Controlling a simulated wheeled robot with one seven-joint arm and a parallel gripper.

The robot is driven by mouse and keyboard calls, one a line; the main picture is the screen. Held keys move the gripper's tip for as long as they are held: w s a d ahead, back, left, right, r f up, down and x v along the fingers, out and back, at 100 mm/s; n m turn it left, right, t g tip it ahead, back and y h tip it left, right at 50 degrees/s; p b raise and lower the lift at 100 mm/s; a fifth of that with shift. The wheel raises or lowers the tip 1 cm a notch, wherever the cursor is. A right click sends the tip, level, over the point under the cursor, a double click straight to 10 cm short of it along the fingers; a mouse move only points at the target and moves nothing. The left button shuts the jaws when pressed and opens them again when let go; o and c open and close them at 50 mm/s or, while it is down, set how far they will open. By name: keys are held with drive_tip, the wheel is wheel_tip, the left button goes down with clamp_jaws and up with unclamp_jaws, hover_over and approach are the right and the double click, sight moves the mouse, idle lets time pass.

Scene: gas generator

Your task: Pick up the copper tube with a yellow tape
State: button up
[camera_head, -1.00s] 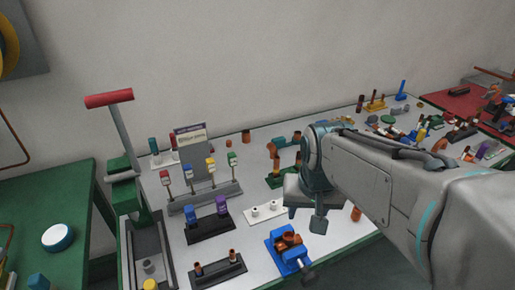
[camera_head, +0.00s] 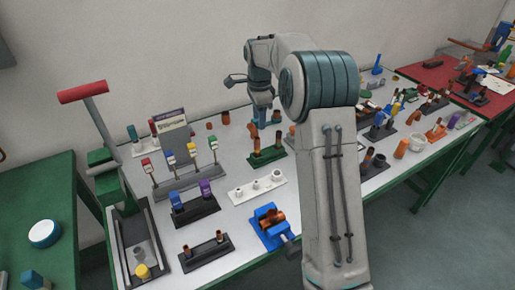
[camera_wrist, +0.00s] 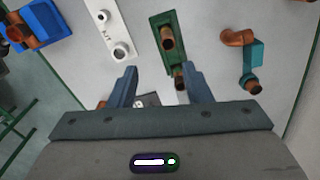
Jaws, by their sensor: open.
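My gripper (camera_head: 262,118) is open and empty, pointing down above the back of the white table, by the green holder (camera_head: 259,159). In the wrist view my gripper (camera_wrist: 160,72) has its two blue-grey fingers apart. The green holder (camera_wrist: 158,22) lies just beyond the fingertips and bears a copper tube (camera_wrist: 167,42). Another copper piece (camera_wrist: 180,82) shows between the fingers, near the right one, partly hidden. I cannot make out yellow tape on any copper tube, so I cannot tell which one is the taped tube.
A white stand (camera_head: 254,190) and a blue vise (camera_head: 262,233) holding copper stand in front of the green holder. A copper elbow with a teal block (camera_wrist: 251,55) is beside it. Several other holders crowd the table. My arm hides part of its right side.

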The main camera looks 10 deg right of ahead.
sight(257, 147)
drive_tip(key=shift+w+f, duration=0.25)
drive_tip(key=shift+f, duration=0.05)
wheel_tip(257, 147, down, 8)
drive_tip(key=shift+w+p, duration=0.1)
drive_tip(key=shift+p, duration=0.2)
drive_tip(key=shift+w+a+f+p, duration=0.15)
drive_tip(key=shift+f+p, duration=0.2)
drive_tip(key=shift+f, duration=1.1)
drive_tip(key=shift+w+f+p, duration=0.15)
drive_tip(key=shift+f+p, duration=0.15)
drive_tip(key=shift+f, duration=1.1)
drive_tip(key=c, duration=0.9)
